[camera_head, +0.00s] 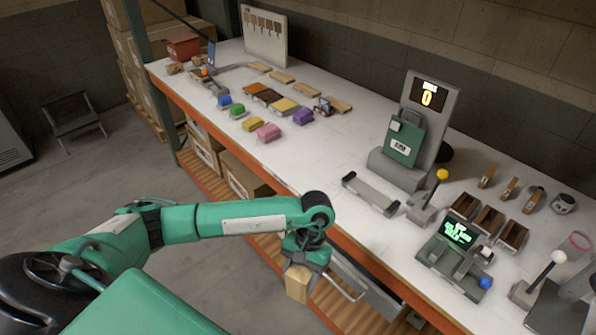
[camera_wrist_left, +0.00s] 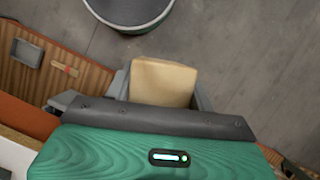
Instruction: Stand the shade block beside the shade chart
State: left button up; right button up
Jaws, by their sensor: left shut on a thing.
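My left gripper (camera_head: 300,268) is shut on a plain tan block (camera_head: 297,287), probably the shade block. The gripper points down in front of the bench's orange front edge, with the block off the tabletop. In the left wrist view the block (camera_wrist_left: 163,80) sits between the two grey fingers. I cannot tell for sure which thing is the shade chart. A row of orange, brown and yellow tiles (camera_head: 270,97) lies flat toward the bench's far end. A pale upright board with several hanging tags (camera_head: 264,38) stands at the back. My right gripper is not in view.
Coloured lumps, including a green one (camera_head: 237,110) and a pink one (camera_head: 269,132), lie near the tiles. A grey stand with a green panel (camera_head: 405,140) and a lever device (camera_head: 457,240) occupy the right side. White tabletop (camera_head: 335,150) is clear between.

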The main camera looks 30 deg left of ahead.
aim_at(261, 81)
jog(key=i+j, duration=0.15)
jog(key=j, duration=0.65)
jog(key=i+j+z, duration=0.1)
jog(key=j, duration=0.7)
jog(key=i+j, duration=0.15)
jog(key=j, duration=0.65)
jog(key=i+j, duration=0.1)
jog(key=j, duration=0.7)
jog(key=i+j+z, duration=0.1)
jog(key=j, duration=0.7)
jog(key=i+j, duration=0.1)
jog(key=j, duration=0.7)
